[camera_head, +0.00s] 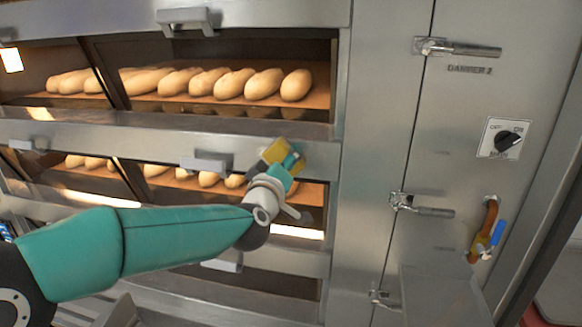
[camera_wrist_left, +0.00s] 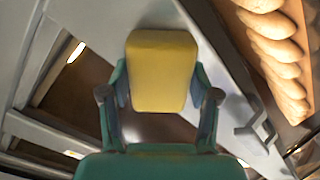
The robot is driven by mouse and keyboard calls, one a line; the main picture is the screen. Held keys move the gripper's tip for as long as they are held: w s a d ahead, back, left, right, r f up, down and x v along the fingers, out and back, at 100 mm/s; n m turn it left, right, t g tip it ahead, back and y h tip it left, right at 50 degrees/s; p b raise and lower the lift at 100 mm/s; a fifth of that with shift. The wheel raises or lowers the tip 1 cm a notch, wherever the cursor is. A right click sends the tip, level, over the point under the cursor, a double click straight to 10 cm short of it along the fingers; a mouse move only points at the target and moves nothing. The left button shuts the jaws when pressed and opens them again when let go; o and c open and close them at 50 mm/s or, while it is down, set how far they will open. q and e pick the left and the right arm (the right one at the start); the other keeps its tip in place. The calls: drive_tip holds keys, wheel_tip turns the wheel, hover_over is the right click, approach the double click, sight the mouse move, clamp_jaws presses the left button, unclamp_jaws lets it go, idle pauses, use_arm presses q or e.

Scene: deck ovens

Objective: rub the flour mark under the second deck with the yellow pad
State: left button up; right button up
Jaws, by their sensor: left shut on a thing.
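The yellow pad (camera_head: 275,151) is in my left gripper (camera_head: 282,163), in front of the steel front strip (camera_head: 225,150) between the two rows of loaves. In the left wrist view, the pad (camera_wrist_left: 162,70) is held between both fingers of the left gripper (camera_wrist_left: 160,92), its broad face towards the camera. I cannot tell if the pad touches the steel. I cannot make out the flour mark; the pad and gripper cover part of the strip. My right gripper is not in view.
Upper-deck loaves (camera_head: 234,84) and lower-deck loaves (camera_head: 208,179) lie behind glass. Handles (camera_head: 206,163) stick out from the oven front. To the right are a cabinet door with latches (camera_head: 460,49), a rotary switch (camera_head: 503,139) and a blue-handled valve (camera_head: 497,233).

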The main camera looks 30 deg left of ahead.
sight(266, 162)
use_arm(q)
drive_tip(key=shift+s+a+b, duration=0.25)
drive_tip(key=shift+a+b, duration=0.25)
drive_tip(key=shift+a, duration=0.45)
drive_tip(key=shift+s+a+b, duration=0.2)
drive_tip(key=shift+a+b, duration=0.3)
drive_tip(key=shift+a, duration=0.45)
drive_tip(key=shift+s+a+f+b, duration=0.1)
drive_tip(key=shift+s+a+b, duration=0.05)
drive_tip(key=shift+a+b, duration=0.4)
drive_tip(key=shift+s+a+f+b, duration=0.1)
drive_tip(key=shift+a+b, duration=0.2)
drive_tip(key=shift+a, duration=0.3)
drive_tip(key=shift+s+a+r+b, duration=0.2)
drive_tip(key=shift+a+b, duration=0.15)
drive_tip(key=shift+a, duration=0.25)
drive_tip(key=shift+v, duration=2.95)
drive_tip(key=shift+d, duration=0.1)
